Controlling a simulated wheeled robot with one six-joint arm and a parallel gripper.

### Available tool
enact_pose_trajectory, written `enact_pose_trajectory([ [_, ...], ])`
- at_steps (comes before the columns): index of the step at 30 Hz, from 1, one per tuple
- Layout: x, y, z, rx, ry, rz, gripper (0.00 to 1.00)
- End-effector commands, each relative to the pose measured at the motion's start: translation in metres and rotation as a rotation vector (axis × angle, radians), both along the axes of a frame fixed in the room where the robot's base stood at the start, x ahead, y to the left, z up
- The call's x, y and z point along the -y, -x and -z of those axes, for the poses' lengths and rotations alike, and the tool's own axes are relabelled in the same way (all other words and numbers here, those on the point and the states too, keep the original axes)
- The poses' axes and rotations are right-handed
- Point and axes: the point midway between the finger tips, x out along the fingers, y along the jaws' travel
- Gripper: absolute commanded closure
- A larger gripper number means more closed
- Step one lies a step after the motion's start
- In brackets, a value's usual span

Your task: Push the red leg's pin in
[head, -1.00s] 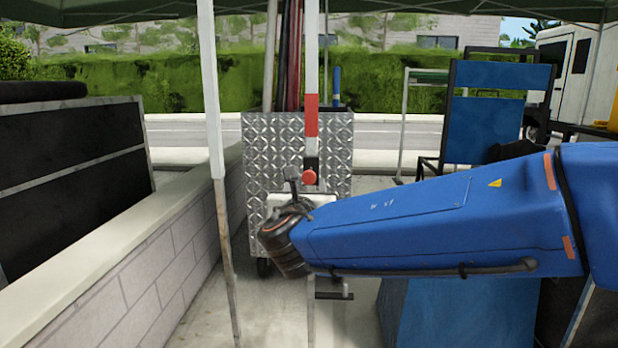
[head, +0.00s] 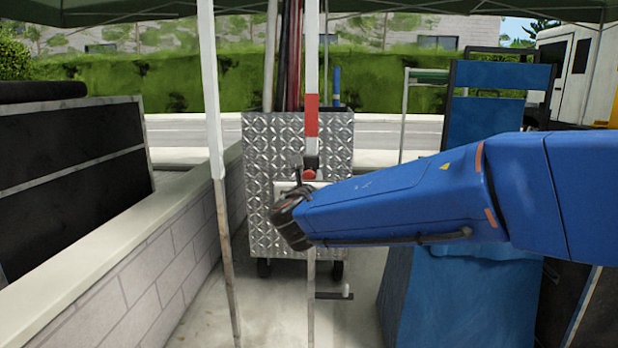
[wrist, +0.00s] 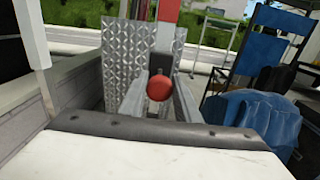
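The red-banded leg (head: 311,122) stands upright near the middle of the head view. Its pin has a round red knob (head: 309,174) on a dark collar just below the band. In the wrist view the red knob (wrist: 159,88) faces me, near the picture's middle. My gripper (wrist: 161,84) has its grey fingers apart, one on each side of the knob. I cannot tell whether either finger touches it. In the head view my gripper (head: 304,168) is at the knob, partly hidden by my wrist. How deep the pin sits is hidden.
A diamond-plate cart (head: 260,215) with upright poles stands behind the leg. A second white leg (head: 217,150) is to the left, before a low block wall (head: 120,270). A blue-draped object (head: 440,300) is at the right. A small crank (head: 335,295) juts out low.

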Motion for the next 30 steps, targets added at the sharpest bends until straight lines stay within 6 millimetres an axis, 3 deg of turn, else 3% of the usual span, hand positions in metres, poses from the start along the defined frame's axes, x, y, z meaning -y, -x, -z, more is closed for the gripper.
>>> enact_pose_trajectory([
  [1,0.000,0.000,0.000,0.000,0.000,0.000,0.89],
  [3,0.000,0.000,0.000,0.000,0.000,0.000,1.00],
  [8,0.000,-0.003,0.000,0.000,0.000,0.001,1.00],
  [18,0.002,-0.048,0.000,0.000,0.000,0.002,1.00],
  [26,0.002,-0.050,-0.001,0.001,0.000,0.000,1.00],
  [27,0.002,-0.050,-0.001,0.001,0.000,0.000,0.66],
  [29,0.002,-0.050,-0.001,0.001,0.000,0.000,0.53],
  [30,0.002,-0.049,-0.001,0.001,0.000,0.000,0.53],
])
